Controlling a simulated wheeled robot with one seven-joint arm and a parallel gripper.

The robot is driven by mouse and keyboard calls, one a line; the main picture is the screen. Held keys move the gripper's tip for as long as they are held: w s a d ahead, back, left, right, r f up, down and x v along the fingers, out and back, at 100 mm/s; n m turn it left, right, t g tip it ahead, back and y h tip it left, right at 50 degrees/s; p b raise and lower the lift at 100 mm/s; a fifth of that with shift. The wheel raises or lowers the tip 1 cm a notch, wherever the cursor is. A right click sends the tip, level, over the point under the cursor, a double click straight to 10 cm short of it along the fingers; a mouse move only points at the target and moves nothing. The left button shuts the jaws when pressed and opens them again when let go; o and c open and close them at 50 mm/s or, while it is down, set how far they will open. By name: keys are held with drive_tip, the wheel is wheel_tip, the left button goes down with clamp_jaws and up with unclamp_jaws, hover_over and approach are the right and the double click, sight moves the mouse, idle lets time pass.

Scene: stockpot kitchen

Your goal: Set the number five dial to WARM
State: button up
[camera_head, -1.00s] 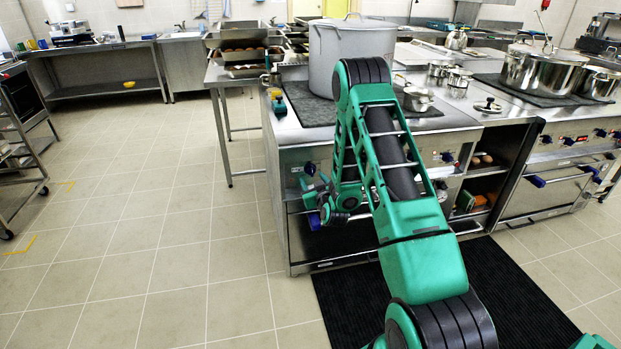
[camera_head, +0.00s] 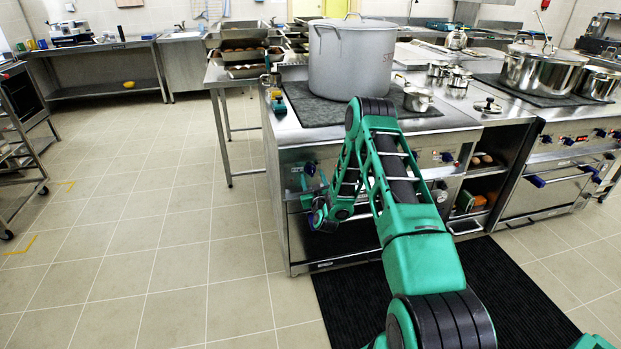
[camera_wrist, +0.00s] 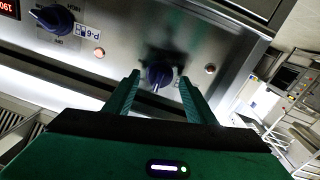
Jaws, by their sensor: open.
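A dark blue dial (camera_wrist: 159,74) on the steel stove panel (camera_wrist: 215,35) is between the fingers of my gripper (camera_wrist: 159,84) in the wrist view. The gripper is open, one finger on each side of the knob; I cannot tell whether either touches it. A light pointer mark shows on the knob's lower side. Its number and WARM marking are not readable, and shadow covers the panel around it. Another blue dial (camera_wrist: 56,18) is at upper left, with a label reading upside down like P-6 (camera_wrist: 88,32) beside it. In the head view, my arm partly hides the panel.
A large grey stockpot (camera_head: 352,62) stands on a dark mat on the stove top, above the panel. A small pot (camera_head: 418,98) is beside it. A red display (camera_wrist: 8,8) and small indicator lights are on the panel. Open tiled floor (camera_head: 150,235) lies to the left.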

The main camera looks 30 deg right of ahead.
drive_tip(key=shift+x, duration=1.2)
drive_tip(key=c, duration=1)
drive_tip(key=shift+c, duration=0.2)
drive_tip(key=shift+m, duration=0.4)
drive_tip(key=m, duration=0.4)
drive_tip(key=shift+m, duration=0.3)
drive_tip(key=shift+a+r+m+y, duration=0.1)
drive_tip(key=shift+m+y, duration=0.3)
drive_tip(key=shift+m, duration=2.1)
